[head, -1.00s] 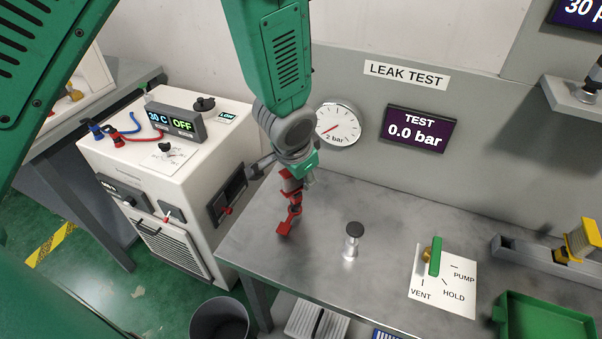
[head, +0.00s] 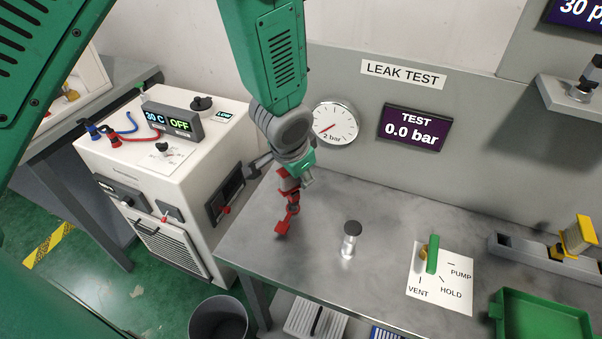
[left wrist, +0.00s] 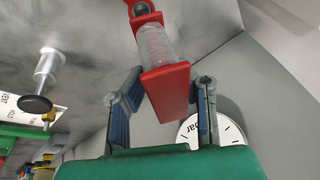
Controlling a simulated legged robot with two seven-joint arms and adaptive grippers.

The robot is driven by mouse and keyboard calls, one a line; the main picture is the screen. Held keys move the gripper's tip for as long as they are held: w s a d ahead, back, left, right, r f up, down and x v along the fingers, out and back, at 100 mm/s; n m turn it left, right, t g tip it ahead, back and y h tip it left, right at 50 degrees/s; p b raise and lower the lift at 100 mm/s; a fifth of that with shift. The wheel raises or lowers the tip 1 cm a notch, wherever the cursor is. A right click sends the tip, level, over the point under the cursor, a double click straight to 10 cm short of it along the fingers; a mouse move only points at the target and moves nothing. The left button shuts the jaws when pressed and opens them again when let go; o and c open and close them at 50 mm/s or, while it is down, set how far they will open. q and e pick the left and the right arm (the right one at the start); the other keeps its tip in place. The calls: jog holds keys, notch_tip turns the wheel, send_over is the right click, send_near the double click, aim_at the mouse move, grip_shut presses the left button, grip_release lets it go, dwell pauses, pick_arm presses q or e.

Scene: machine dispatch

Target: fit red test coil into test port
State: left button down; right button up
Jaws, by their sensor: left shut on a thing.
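The red test coil (head: 288,213) hangs below my left gripper (head: 290,178) in the head view, above the left part of the bench. In the left wrist view the coil (left wrist: 157,55) shows red end pieces and a clear middle; its near red end is between the two fingers of my left gripper (left wrist: 165,100). The gripper is shut on it. A short metal post with a black cap (head: 350,243), seemingly the test port, stands upright on the bench to the right of the coil, apart from it. The post also shows in the left wrist view (left wrist: 46,70). My right gripper is not in view.
A valve with a green handle (head: 432,254) stands on a white card right of the post. A green tray (head: 540,318) is at the lower right. A white machine (head: 170,160) stands left of the bench. A gauge (head: 335,124) and display (head: 414,129) are on the back wall.

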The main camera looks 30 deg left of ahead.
pick_arm(q)
jog(key=shift+f+b, duration=0.5)
jog(key=shift+f, duration=0.35)
jog(key=shift+s+f, duration=0.2)
jog(key=shift+f, duration=0.1)
dwell(0.7)
jog(key=c, duration=1.2)
grip_release()
jog(key=shift+w, duration=0.2)
jog(key=shift+o, duration=0.3)
jog(key=o, duration=0.3)
jog(key=shift+r, duration=0.1)
